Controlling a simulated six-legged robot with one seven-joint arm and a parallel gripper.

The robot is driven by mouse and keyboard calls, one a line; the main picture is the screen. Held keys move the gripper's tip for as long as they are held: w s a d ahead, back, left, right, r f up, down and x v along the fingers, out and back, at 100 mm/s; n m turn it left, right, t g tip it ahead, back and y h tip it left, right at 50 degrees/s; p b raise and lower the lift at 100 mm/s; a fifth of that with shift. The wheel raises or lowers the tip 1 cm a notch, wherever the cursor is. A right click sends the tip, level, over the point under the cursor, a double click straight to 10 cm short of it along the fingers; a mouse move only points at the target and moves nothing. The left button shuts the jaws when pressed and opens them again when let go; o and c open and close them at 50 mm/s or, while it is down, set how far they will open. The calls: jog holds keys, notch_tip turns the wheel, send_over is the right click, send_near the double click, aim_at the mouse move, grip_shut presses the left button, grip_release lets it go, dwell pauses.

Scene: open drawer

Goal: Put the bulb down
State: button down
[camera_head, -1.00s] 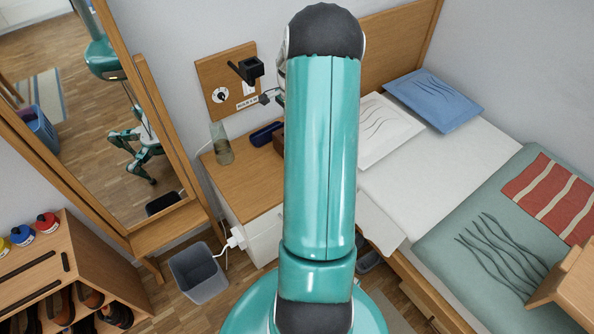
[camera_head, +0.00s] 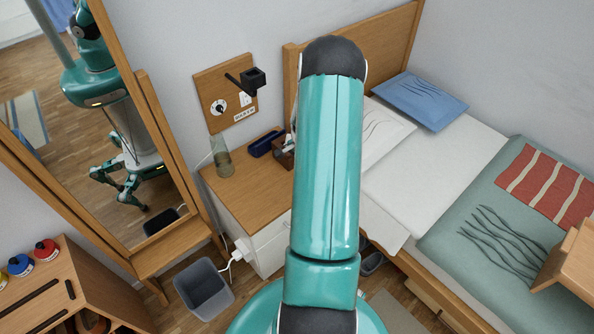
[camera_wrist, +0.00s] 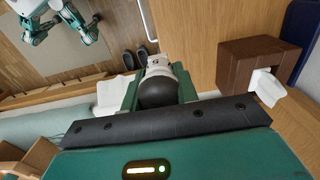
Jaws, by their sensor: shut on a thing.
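In the wrist view my gripper (camera_wrist: 161,82) has its two green fingers shut on the bulb (camera_wrist: 158,93). The bulb shows a dark round near end and a white far part. It is held out over the side of the wooden nightstand (camera_wrist: 205,40), and I cannot tell its height. The nightstand also shows in the head view (camera_head: 238,188), with its pale front below. My own teal arm hides the gripper and bulb there.
A brown box (camera_wrist: 238,72) with white tissue, a blue case (camera_head: 264,144) and a glass (camera_head: 222,160) stand on the nightstand. A grey bin (camera_head: 203,286) is on the floor. A mirror (camera_head: 125,150) stands left; the bed (camera_head: 430,165) is right.

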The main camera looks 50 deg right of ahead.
jog(key=w+d+f, duration=0.4)
jog(key=f, duration=0.1)
jog(key=w+d+f, duration=0.2)
jog(key=w, duration=0.1)
jog(key=shift+f, duration=0.25)
jog(key=shift+w+d+f, duration=0.1)
jog(key=shift+w+f, duration=0.05)
jog(key=shift+f, duration=1.6)
jog(key=shift+f, duration=0.3)
jog(key=shift+f, duration=0.3)
jog(key=c, duration=1.3)
grip_release()
jog(key=shift+c, duration=0.2)
